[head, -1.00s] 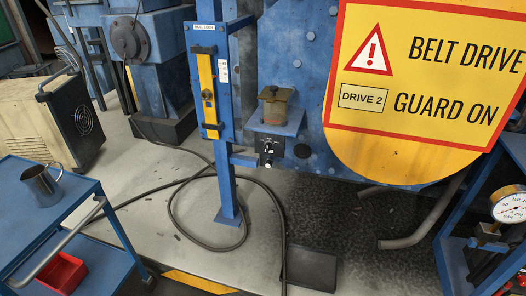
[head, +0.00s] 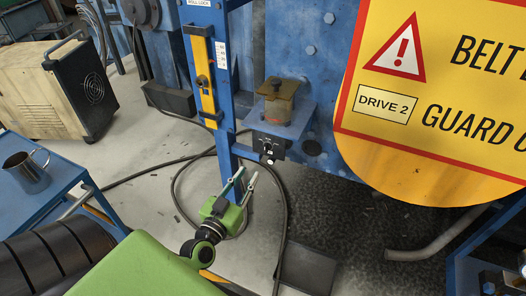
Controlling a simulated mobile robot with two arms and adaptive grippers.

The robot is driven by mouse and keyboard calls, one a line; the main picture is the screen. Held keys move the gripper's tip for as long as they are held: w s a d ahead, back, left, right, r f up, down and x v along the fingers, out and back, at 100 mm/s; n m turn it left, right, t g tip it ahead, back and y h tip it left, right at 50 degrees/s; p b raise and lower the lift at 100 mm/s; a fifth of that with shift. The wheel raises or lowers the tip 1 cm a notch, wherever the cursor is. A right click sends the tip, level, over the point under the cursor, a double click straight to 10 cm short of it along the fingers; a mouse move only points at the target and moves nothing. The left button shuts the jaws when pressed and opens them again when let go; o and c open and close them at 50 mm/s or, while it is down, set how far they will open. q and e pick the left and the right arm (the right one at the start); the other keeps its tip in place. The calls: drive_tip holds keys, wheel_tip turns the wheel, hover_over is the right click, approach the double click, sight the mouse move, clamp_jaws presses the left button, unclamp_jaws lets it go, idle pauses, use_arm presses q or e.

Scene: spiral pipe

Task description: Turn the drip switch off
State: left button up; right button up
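The drip switch appears to be the small black box (head: 268,147) with a light knob and a small lever, mounted under a blue shelf on the machine. Its on or off position is too small to tell. My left gripper (head: 247,177), at the end of a green arm from the bottom left, shows just below and left of the box in the picture. Its two fingers are apart with nothing between them, and it does not appear to touch the switch. My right gripper is not in view.
A rusty-lidded cup (head: 277,103) stands on the blue shelf (head: 296,124) above the switch. A blue post (head: 224,150) with a yellow bar (head: 203,82) rises at its left. A yellow guard (head: 400,175) is at the right. Black hose (head: 283,225) lies on the floor.

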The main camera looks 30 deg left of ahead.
sight(265, 150)
use_arm(q)
drive_tip(key=w, duration=0.4)
drive_tip(key=w+a, duration=0.1)
drive_tip(key=w, duration=0.3)
drive_tip(key=w+a, duration=0.1)
drive_tip(key=w, duration=0.3)
drive_tip(key=shift+f, duration=0.1)
clamp_jaws()
